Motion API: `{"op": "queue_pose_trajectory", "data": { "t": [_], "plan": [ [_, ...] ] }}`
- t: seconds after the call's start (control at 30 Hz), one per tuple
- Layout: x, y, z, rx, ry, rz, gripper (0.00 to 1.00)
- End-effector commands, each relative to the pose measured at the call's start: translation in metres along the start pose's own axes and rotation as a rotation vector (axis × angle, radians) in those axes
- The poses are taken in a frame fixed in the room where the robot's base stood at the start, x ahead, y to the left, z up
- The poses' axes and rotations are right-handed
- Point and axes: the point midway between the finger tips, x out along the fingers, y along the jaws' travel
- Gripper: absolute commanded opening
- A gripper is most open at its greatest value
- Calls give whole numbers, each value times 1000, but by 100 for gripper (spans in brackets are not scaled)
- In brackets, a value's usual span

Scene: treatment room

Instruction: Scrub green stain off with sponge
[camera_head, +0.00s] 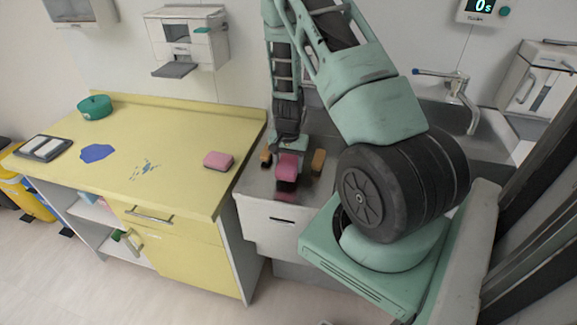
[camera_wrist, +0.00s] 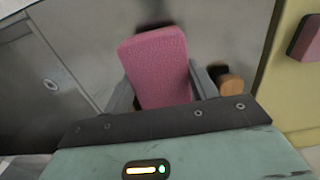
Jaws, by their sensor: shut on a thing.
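My gripper (camera_wrist: 162,95) is shut on a pink sponge (camera_wrist: 158,65). In the head view this sponge (camera_head: 287,167) is over the steel sink unit, right of the yellow counter; I cannot tell whether it touches the steel. A second pink sponge (camera_head: 218,161) lies on the counter's right part, and its edge shows in the wrist view (camera_wrist: 308,40). On the counter are a solid blue stain (camera_head: 96,153) and a broken, speckled bluish-teal stain (camera_head: 145,168) to its right. I see no clearly green stain.
The yellow counter (camera_head: 185,130) also bears a green round container (camera_head: 95,107) and a dark tray (camera_head: 42,148) with white pads at left. A tap (camera_head: 460,95) stands behind the sink. Orange-brown pieces (camera_head: 318,160) flank the held sponge.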

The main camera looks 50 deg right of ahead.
Motion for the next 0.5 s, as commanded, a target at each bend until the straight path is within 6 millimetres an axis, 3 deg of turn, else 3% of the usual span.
{"op": "queue_pose_trajectory", "data": {
  "t": [0.5],
  "plan": [
    [-49, -1, -5, -4, 2, 0, 33]
  ]
}}
